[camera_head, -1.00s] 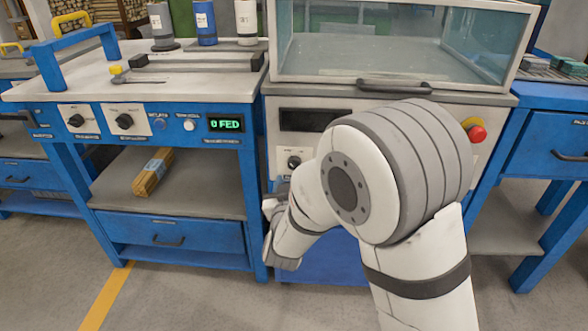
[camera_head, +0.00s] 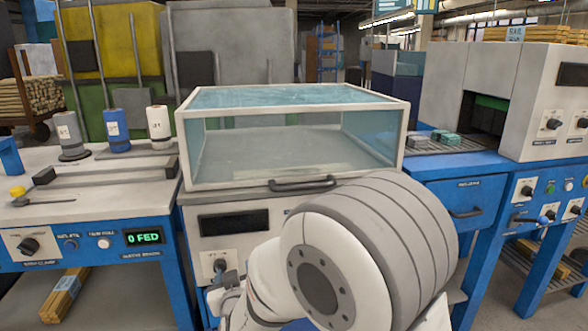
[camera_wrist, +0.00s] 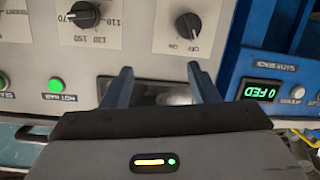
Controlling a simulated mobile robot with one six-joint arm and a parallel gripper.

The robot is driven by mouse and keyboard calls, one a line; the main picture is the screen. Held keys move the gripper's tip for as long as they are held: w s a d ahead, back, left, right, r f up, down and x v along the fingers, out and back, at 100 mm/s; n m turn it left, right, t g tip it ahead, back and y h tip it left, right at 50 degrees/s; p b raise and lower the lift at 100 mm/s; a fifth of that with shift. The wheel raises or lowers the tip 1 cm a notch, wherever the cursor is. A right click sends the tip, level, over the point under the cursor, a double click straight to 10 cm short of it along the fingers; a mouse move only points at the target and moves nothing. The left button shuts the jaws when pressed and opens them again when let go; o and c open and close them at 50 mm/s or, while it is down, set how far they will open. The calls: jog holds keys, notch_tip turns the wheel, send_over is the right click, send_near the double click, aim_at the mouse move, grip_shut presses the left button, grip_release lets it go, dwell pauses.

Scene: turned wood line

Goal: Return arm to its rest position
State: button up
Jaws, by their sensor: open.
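My gripper (camera_wrist: 164,84) shows in the wrist view with its two blue-grey fingers apart and nothing held between them. The fingers point at the front control panel (camera_wrist: 148,40) of a machine, which appears upside down there. I cannot tell the exact gap to it. In the head view my arm is folded low in front of the machine with the glass-sided cover (camera_head: 285,184). My large shoulder joint hides the lower right of that machine's front. The gripper end is only partly visible at the bottom, left of the joint.
A blue workbench (camera_head: 85,203) with a "0 FED" display (camera_head: 145,237) stands on the left and bears several upright canisters. A blue drawer unit (camera_head: 468,198) and a grey machine (camera_head: 545,100) stand on the right. The cover has a dark handle (camera_head: 302,183).

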jog(key=s+d+r+m+g+h+p, duration=0.1)
jog(key=s+d+r+g+p, duration=0.15)
jog(key=d+r+p, duration=0.55)
jog(key=s+d+r+m+g+p, duration=0.1)
jog(key=d+r+g+p, duration=0.2)
jog(key=d+r+p, duration=0.45)
jog(key=s+d+r+m+g+h+p, duration=0.1)
jog(key=s+d+r+g+p, duration=0.2)
jog(key=s+d+r, duration=0.4)
jog(key=s+d+r+m+g+h+p, duration=0.2)
jog(key=s+d+r+g+p, duration=0.2)
jog(key=s, duration=0.7)
jog(key=d+r+p, duration=0.2)
jog(key=d+r, duration=0.1)
jog(key=d, duration=0.1)
jog(key=shift+s+d+r+m+p, duration=0.2)
jog(key=shift+s+r+m+p, duration=0.05)
jog(key=shift+s+m+p, duration=0.05)
